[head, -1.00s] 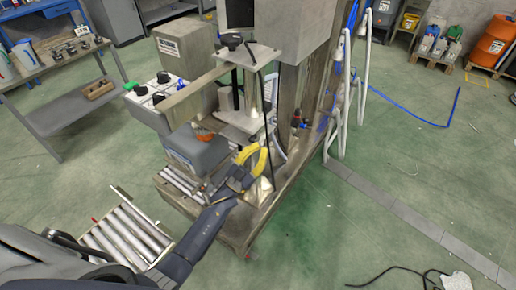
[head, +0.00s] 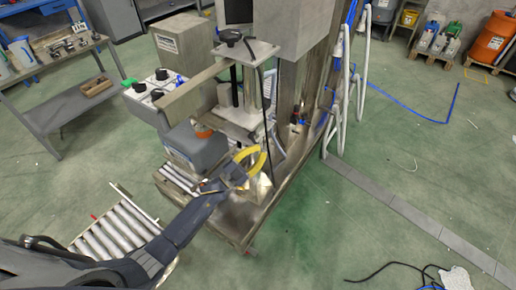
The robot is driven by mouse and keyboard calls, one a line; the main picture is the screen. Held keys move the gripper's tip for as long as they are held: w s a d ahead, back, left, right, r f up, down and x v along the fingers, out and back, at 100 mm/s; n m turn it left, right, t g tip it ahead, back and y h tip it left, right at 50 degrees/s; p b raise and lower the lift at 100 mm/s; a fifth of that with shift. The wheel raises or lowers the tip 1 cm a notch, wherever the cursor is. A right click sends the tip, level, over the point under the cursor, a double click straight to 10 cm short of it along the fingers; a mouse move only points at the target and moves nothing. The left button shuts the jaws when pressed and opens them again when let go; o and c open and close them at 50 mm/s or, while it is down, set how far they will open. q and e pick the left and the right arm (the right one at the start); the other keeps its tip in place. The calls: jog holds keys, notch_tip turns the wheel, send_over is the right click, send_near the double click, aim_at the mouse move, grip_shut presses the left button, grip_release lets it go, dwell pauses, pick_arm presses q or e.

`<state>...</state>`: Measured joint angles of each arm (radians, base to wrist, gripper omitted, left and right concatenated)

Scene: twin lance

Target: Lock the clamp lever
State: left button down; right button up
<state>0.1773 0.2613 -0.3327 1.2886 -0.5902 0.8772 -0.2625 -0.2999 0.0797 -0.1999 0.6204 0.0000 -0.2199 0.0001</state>
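The machine (head: 205,88) stands in the middle of the head view. A black knob (head: 231,36) sits on its upper metal plate. Small red and black parts (head: 297,121) show on the right side of its column. I cannot tell which part is the clamp lever. A grey container with an orange cap (head: 197,148) stands on the machine's rollers. My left gripper (head: 262,151), with yellow curved fingers, is just right of the container, low in front of the column. The fingers bow apart in the middle, and their tip gap is unclear. My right gripper is out of view.
A roller conveyor (head: 113,232) lies at lower left beneath my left arm. A grey workbench (head: 68,105) stands at upper left. Open green floor (head: 340,225) spreads at right.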

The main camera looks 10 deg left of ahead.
pick_arm(q)
jog(key=shift+w+a+f+m+g, duration=0.15)
jog(key=shift+a+f+m+g, duration=0.35)
jog(key=shift+m, duration=0.95)
jog(key=shift+w+a+f+m+g, duration=0.2)
jog(key=shift+f+m+g, duration=0.45)
jog(key=shift+m+g, duration=0.65)
jog(key=shift+w+a+f+m+g, duration=0.1)
jog(key=shift+a+f+m+g, duration=0.35)
jog(key=shift+m, duration=1.2)
jog(key=shift+f, duration=0.15)
jog(key=shift+d, duration=0.2)
jog(key=s+a, duration=0.4)
jog(key=s, duration=0.4)
jog(key=shift+s+a+f, duration=0.2)
jog(key=shift+a, duration=0.1)
